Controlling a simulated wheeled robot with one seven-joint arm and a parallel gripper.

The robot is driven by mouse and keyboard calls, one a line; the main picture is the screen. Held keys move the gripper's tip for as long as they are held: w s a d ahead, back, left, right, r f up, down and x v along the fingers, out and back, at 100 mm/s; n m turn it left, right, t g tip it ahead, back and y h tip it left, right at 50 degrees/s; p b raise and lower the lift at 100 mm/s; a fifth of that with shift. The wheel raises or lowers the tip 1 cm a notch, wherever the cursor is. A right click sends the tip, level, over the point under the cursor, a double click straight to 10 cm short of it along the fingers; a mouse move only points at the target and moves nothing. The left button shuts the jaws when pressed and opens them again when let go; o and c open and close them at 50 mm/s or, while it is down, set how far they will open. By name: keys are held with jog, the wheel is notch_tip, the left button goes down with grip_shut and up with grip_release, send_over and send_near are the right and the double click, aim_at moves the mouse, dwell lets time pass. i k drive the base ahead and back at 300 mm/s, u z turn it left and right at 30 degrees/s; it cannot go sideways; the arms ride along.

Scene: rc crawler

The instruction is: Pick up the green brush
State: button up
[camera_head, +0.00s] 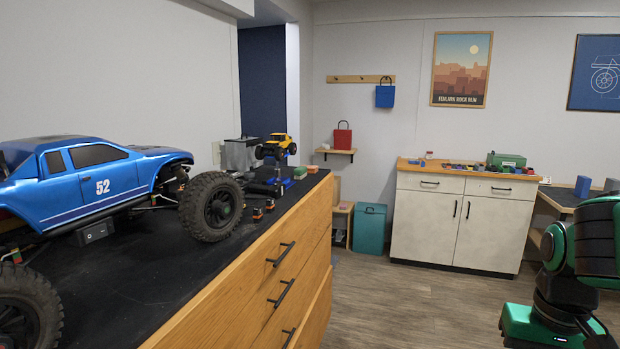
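I cannot make out a green brush for certain. A small green item (312,169) lies at the far end of the black-topped drawer unit, too small to tell what it is. Another small item with green and orange on it (300,173) lies next to it. Part of my black and green arm shows at the right edge. No gripper fingers show in this view.
A large blue RC truck (95,187) stands on the near drawer unit (245,290). A yellow crawler (277,147) is farther back. A white cabinet (465,220) across the room holds several small items and a green box (507,160). Wood floor (410,305) between them is clear.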

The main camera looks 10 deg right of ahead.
aim_at(300, 172)
jog(key=z, duration=0.5)
jog(key=i, duration=0.9)
jog(key=z, duration=0.5)
jog(key=i, duration=1.2)
jog(key=u, duration=0.75)
jog(key=i, duration=0.8)
jog(key=u, duration=0.55)
